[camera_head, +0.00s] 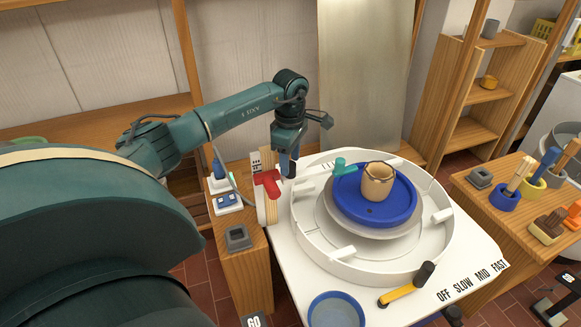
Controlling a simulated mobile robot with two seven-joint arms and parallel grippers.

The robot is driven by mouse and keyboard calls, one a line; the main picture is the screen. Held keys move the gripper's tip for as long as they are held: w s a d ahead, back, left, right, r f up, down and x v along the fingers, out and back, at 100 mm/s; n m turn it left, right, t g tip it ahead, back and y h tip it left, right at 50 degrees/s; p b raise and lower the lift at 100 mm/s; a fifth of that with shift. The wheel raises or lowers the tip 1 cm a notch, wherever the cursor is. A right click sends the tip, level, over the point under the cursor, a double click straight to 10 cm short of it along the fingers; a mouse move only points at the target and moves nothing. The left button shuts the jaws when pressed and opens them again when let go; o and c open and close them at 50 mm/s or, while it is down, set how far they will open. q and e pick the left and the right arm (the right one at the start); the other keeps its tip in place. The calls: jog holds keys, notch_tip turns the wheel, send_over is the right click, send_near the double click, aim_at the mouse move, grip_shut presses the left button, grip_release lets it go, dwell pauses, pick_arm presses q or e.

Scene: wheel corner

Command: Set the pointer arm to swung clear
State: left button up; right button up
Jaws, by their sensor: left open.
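A red T-shaped handle (268,183) sits on an upright wooden post at the left of the white wheel table. A teal piece (342,166) lies over the left edge of the blue wheel disc (350,208), close to the clay pot (377,183). It looks like the tip of the pointer arm, but I cannot tell clearly how it joins the red handle. My left gripper (288,168) is open and points down just above and right of the red handle. I cannot tell whether it touches it. My right gripper is not in view.
A white splash ring (302,236) surrounds the disc. A yellow lever with a black knob (405,286) stands by the speed labels. A blue bowl (336,309) is at the front. A wooden side table (480,206) with tool pots stands right; small trays sit left.

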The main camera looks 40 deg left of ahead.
pick_arm(q)
jog(key=shift+f, duration=1.1)
jog(key=shift+c, duration=0.6)
grip_shut()
